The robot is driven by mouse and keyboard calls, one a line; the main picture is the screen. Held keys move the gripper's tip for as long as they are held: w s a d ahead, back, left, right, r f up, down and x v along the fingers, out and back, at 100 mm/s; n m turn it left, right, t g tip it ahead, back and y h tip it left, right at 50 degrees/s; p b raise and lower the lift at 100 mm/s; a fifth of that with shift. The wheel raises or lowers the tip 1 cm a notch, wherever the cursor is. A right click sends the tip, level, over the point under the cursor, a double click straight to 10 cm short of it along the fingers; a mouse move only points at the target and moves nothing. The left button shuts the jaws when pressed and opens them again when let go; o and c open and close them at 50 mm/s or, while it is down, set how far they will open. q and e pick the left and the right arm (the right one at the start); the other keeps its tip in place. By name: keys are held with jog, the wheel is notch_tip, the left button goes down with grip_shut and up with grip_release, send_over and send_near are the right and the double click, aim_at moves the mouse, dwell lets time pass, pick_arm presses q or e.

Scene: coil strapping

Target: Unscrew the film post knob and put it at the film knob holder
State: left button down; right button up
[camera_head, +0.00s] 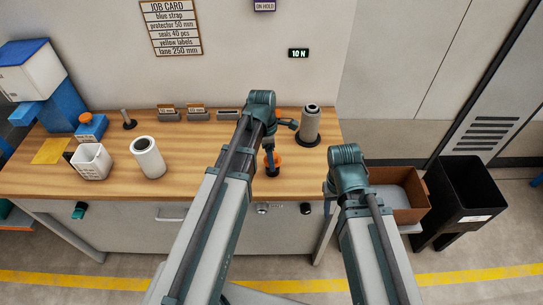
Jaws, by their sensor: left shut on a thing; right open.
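My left gripper (270,165) points down at the worktop, and its fingers are shut on a small orange piece (278,159) that looks like the film post knob. The fingers hide much of it. A dark round base (272,173) shows right under it; I cannot tell whether they touch. A grey roll (310,124) stands upright on a dark base just right of my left gripper, with a dark ring at its top. My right wrist is at the table's right front, and its fingers are hidden behind it.
A white roll (147,158), a white cup (91,162), a blue box with an orange top (90,127) and a thin post (128,119) stand on the left of the wooden worktop (205,165). A brown box (405,190) and a black bin (465,190) are at right.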

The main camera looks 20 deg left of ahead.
pick_arm(q)
jog(key=shift+f+b, duration=1.3)
jog(key=shift+f, duration=0.1)
grip_release()
jog(key=shift+r, duration=0.1)
jog(key=shift+r, duration=0.1)
notch_tip(320, 180, up, 14)
jog(key=a+p, duration=0.1)
jog(key=p, duration=1.2)
jog(key=shift+a+f+p, duration=0.25)
jog(key=shift+a+p, duration=0.1)
jog(key=shift+p, duration=0.05)
